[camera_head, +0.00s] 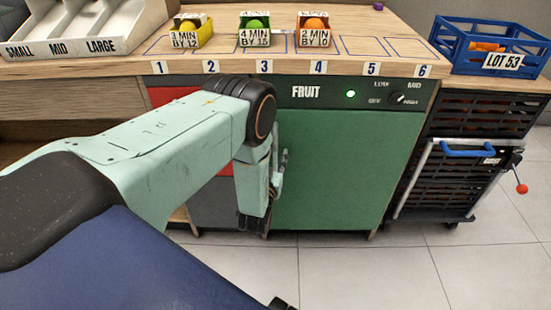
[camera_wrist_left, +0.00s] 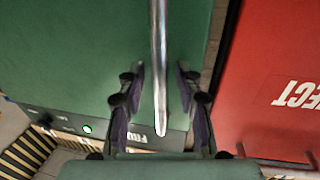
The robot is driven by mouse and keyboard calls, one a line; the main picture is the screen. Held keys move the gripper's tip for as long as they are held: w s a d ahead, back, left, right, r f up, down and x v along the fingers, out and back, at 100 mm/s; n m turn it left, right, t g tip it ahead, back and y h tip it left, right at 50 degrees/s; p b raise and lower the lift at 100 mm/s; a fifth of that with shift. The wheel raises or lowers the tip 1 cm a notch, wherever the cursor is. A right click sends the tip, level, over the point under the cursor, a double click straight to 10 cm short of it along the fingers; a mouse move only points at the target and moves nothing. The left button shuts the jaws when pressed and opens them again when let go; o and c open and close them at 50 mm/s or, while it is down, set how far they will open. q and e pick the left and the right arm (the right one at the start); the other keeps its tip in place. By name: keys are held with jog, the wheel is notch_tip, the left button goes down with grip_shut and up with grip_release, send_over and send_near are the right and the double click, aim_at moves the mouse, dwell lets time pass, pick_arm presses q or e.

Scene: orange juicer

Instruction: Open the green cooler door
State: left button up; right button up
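The green cooler door (camera_head: 345,165) is the front panel under the sign FRUIT, and it looks closed, flush with the counter front. In the left wrist view the green door (camera_wrist_left: 70,60) fills the left and middle. Its vertical metal bar handle (camera_wrist_left: 158,50) runs down between the two fingers of my left gripper (camera_wrist_left: 160,75). The fingers are open, one on each side of the bar, with a visible gap to both. In the head view my left gripper (camera_head: 278,175) is at the door's left side, and my arm hides part of that edge. My right gripper is not in view.
A red panel (camera_head: 175,106) is left of the door, partly behind my arm. A green light (camera_head: 351,94) glows above the door. Small fruit bins (camera_head: 255,38) stand on the counter. A black crate cart (camera_head: 445,175) stands to the right. The tiled floor (camera_head: 370,270) in front is clear.

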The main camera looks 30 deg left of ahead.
pick_arm(q)
jog(key=shift+c, duration=0.5)
grip_shut()
dwell(0.4)
